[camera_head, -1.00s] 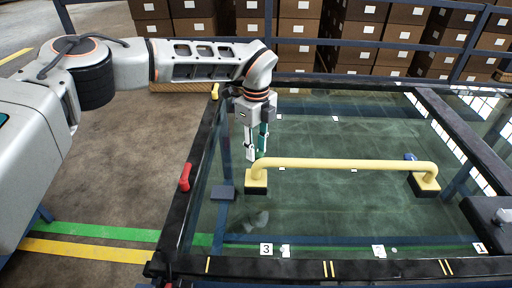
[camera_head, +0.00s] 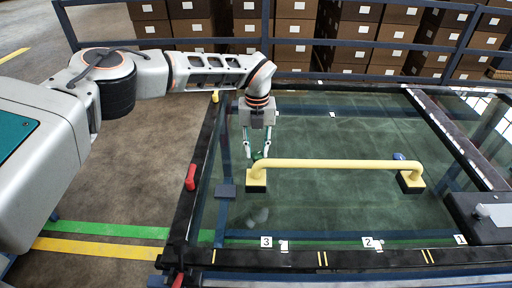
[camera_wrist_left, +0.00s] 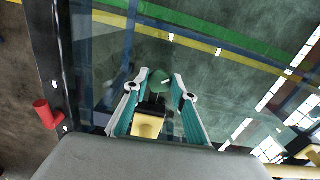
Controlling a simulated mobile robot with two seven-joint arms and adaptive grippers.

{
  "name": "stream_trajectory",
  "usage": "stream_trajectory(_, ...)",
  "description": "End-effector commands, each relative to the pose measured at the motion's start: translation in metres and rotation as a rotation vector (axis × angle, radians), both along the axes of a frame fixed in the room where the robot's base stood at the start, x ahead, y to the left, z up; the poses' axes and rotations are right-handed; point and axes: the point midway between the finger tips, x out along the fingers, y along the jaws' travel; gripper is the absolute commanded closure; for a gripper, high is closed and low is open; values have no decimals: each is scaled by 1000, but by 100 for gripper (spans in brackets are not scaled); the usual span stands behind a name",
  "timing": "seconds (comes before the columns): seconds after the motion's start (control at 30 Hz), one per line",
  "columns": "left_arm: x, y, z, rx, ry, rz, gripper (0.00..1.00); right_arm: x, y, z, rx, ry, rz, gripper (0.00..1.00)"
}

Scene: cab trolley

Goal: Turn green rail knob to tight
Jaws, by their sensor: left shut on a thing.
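The yellow rail (camera_head: 330,164) lies across the glass panel, on a black foot at each end. The green rail knob (camera_head: 257,156) is at the rail's left end, partly hidden by my fingers. My left gripper (camera_head: 256,153) points down there, with its two fingers on either side of the knob, shut on it. In the left wrist view the green knob (camera_wrist_left: 155,80) shows between the fingertips, with a small white mark on its right side. The rail's yellow end (camera_wrist_left: 147,126) lies below it in that picture. My right gripper is not in view.
A blue knob (camera_head: 399,156) is at the rail's right end. Red (camera_head: 190,177) and yellow (camera_head: 215,97) handles stand on the black left frame edge. Number cards line the front edge. A dark block (camera_head: 485,215) sits at the right. Boxes are stacked behind a blue railing.

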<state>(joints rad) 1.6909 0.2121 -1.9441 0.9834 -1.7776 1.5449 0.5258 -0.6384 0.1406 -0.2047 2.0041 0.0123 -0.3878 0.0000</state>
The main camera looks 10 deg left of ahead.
Motion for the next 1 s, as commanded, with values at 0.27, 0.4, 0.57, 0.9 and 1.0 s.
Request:
stream_trajectory(0.27,0,-2,1,-1,0,-262,96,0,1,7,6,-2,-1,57)
stream_trajectory(0.4,0,-2,1,0,0,-394,96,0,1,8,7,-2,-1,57)
stream_trajectory(0.57,0,-2,0,1,1,-546,96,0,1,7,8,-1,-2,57)
stream_trajectory(0.9,-1,-4,0,0,1,-869,96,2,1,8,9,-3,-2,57)
stream_trajectory(1.0,-1,-5,0,-1,1,-964,96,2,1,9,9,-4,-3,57)
